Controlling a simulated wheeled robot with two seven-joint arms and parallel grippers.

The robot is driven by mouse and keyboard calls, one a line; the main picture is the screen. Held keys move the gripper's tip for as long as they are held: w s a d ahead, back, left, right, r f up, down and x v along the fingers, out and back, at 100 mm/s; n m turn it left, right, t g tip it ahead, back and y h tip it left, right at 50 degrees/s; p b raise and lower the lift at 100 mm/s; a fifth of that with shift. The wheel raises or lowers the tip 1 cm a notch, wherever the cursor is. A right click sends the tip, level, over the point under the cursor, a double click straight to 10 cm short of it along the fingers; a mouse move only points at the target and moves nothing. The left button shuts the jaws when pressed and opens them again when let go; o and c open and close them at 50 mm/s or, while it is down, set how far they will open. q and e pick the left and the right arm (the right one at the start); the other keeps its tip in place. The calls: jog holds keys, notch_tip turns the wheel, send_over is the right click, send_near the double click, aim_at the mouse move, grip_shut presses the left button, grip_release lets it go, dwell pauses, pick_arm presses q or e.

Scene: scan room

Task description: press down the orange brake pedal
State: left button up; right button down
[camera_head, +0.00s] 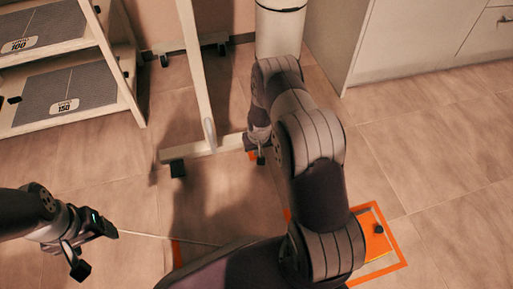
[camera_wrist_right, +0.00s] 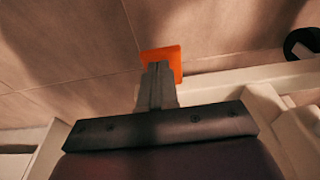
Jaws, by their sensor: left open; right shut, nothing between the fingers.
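The orange brake pedal (camera_wrist_right: 176,57) shows in the right wrist view as a small flat orange plate beyond my fingertips. Only a sliver of the orange pedal (camera_head: 252,155) shows in the head view, beside the foot of the pale stand. My right gripper (camera_wrist_right: 157,68) is shut and empty, and its fingers overlap the pedal in the wrist view. I cannot tell whether they touch it. In the head view my right gripper (camera_head: 261,156) is small and partly hidden by its own arm. My left gripper (camera_head: 97,250) is open and empty at the lower left, above the floor.
A pale wheeled stand (camera_head: 200,80) has a low base bar and dark casters (camera_head: 177,168). A shelf (camera_head: 126,87) with grey plates stands at the left. A white bin (camera_head: 279,35) and cabinet (camera_head: 410,45) stand behind. An orange-edged floor square (camera_head: 402,262) lies at the right; nearby floor is clear.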

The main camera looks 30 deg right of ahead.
jog(key=shift+s, duration=0.1)
jog(key=shift+s+f+t, duration=0.15)
jog(key=shift+f+t, duration=0.1)
jog(key=shift+t, duration=0.05)
jog(key=shift+s+a+f+t, duration=0.1)
jog(key=shift+s+f+t, duration=0.1)
jog(key=shift+f+t, duration=0.1)
jog(key=shift+s+a+f+p, duration=0.1)
jog(key=shift+s+f+p, duration=0.2)
jog(key=shift+f, duration=0.2)
jog(key=shift+r, duration=0.1)
jog(key=shift+r+p, duration=0.7)
jog(key=shift+p, duration=0.15)
